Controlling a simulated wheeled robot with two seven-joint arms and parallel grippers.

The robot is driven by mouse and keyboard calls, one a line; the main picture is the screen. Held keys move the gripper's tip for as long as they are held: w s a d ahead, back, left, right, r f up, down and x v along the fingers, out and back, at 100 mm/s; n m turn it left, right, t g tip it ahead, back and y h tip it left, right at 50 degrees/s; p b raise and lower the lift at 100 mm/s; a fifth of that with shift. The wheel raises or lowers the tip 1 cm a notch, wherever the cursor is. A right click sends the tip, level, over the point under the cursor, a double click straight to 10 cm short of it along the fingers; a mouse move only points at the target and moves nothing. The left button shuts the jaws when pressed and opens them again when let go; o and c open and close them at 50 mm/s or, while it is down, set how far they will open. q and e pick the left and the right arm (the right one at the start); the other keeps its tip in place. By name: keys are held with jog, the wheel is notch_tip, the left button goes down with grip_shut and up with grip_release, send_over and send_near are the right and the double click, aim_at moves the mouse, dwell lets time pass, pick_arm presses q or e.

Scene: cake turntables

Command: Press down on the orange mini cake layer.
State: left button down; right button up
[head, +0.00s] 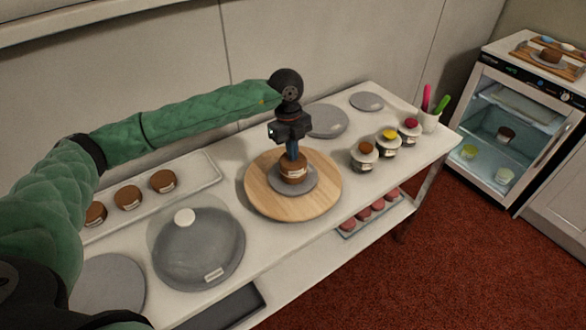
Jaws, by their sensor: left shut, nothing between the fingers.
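The orange-brown mini cake layer (293,173) sits on a small grey plate (294,188) in the middle of a round wooden turntable (262,195). It has a pale label on its front side. My left gripper (292,156) points straight down over the cake layer, shut and empty, with its fingertips at or just above the top of the cake. I cannot tell whether they touch. The green-sleeved left arm reaches across from the left. My right gripper is not in view.
A glass dome (198,250) stands front left, near a white tray (205,172) with small brown cakes. Jars (364,157) stand on the right. Flat grey discs (327,121) lie at the back. A lower shelf holds pink items (363,214). A glass-door fridge (510,130) stands far right.

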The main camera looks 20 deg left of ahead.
pick_arm(q)
jog(key=shift+f+b, duration=0.1)
jog(key=shift+b, duration=0.7)
dwell(1.8)
jog(key=shift+r+p, duration=0.45)
jog(key=shift+r, duration=0.5)
notch_tip(320, 180, up, 7)
jog(key=p, duration=0.2)
jog(key=shift+p, duration=0.3)
jog(key=shift+r, duration=0.15)
